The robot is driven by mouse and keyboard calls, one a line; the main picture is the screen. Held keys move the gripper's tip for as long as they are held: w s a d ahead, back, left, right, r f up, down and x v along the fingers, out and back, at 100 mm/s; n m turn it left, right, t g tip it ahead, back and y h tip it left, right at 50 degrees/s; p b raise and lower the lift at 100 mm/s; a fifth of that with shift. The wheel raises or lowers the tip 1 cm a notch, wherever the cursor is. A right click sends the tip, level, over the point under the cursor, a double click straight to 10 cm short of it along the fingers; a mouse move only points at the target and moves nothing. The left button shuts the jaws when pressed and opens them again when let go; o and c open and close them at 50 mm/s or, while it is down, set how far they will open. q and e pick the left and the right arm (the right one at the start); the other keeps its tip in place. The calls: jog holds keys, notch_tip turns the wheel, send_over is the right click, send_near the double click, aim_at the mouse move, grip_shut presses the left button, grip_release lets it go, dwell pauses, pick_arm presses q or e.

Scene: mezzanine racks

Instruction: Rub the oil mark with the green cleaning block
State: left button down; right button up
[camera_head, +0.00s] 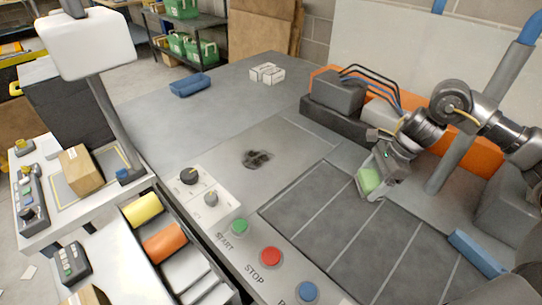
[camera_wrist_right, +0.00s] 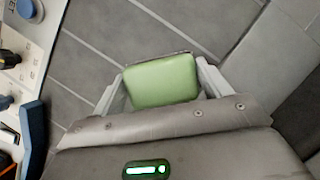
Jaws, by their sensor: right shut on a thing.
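The oil mark (camera_head: 256,159) is a dark smudge on the grey table top, near the middle of the head view. The green cleaning block (camera_head: 369,180) is between the fingers of my right gripper (camera_head: 374,184), over the dark panelled area to the right of the mark and apart from it. In the right wrist view the green block (camera_wrist_right: 161,81) sits between the two pale fingers of the right gripper (camera_wrist_right: 160,88), which is shut on it. The oil mark does not show in the wrist view. My left gripper is not in view.
A control panel with green, red (camera_head: 271,256) and blue buttons lines the front edge. A blue tray (camera_head: 190,85) and white boxes (camera_head: 267,73) stand at the back. An orange machine (camera_head: 470,152) is behind the right arm. The table around the mark is clear.

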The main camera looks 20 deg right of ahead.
jog(key=shift+a, duration=0.1)
jog(key=a+r+n+g, duration=0.1)
jog(key=a+n+g, duration=0.1)
jog(key=a+n, duration=0.3)
jog(key=a+r+n+g, duration=0.1)
jog(key=a+n, duration=0.5)
jog(key=a, duration=0.7)
jog(key=shift+s+a+r+g+h, duration=0.2)
jog(key=shift+s+r+g+h, duration=0.1)
jog(key=shift+g, duration=0.2)
